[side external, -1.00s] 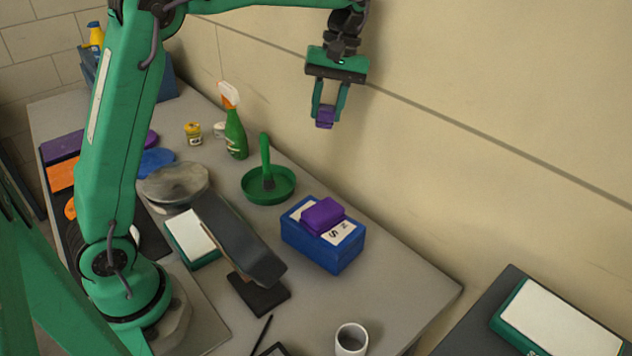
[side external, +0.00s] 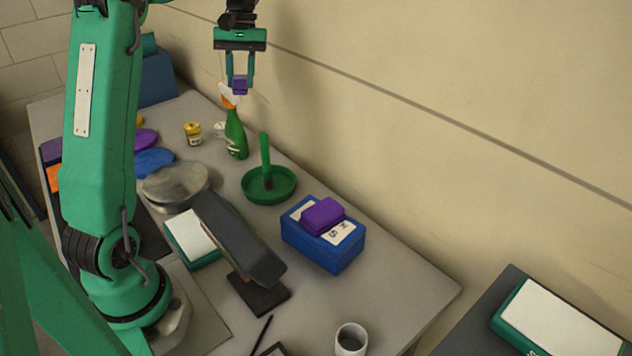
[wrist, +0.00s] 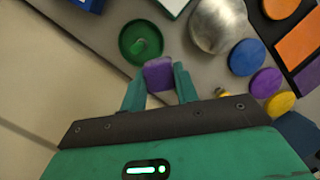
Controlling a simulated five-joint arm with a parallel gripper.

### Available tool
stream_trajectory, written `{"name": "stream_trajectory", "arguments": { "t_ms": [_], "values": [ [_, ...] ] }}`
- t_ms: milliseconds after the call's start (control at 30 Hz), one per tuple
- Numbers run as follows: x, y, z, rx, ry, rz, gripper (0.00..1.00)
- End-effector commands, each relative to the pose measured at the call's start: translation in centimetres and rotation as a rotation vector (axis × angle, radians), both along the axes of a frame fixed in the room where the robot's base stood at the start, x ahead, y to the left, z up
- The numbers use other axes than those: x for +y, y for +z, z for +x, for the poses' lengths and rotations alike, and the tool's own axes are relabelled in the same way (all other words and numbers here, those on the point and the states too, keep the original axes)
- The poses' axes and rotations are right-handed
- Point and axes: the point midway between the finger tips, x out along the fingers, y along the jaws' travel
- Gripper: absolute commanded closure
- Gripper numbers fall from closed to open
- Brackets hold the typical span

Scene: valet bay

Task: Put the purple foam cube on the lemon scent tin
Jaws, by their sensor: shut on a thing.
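The purple foam cube (side external: 240,86) is held between the fingertips of my gripper (side external: 240,80), high in the air near the wall. In the wrist view the cube (wrist: 158,75) sits between the two green fingers. A small yellow tin (side external: 193,133), which looks like the lemon scent tin, stands on the table left of the spray bottle. The held cube is apart from it, above and to its right in the side view. The tin's label is too small to read.
A green spray bottle (side external: 236,134) with an orange head stands beside the tin. A green dish with an upright handle (side external: 267,184) is nearer. A blue box (side external: 323,252) bears a purple block (side external: 322,216). Coloured discs (side external: 153,162) and a grey dome (side external: 175,186) lie left.

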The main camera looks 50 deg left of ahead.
Motion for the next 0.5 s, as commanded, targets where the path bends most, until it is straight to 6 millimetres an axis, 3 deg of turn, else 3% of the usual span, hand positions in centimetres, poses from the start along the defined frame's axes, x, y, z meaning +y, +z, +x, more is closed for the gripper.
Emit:
{"name": "stream_trajectory", "arguments": {
  "t_ms": [100, 400, 500],
  "values": [
    [2.6, 0.0, -1.6, -0.010, 0.008, -0.011, 0.91],
    [7.0, 0.0, -4.9, -0.031, 0.011, -0.028, 0.91],
    [6.7, -2.2, -4.7, -0.027, 0.005, -0.031, 0.91]
  ]
}}
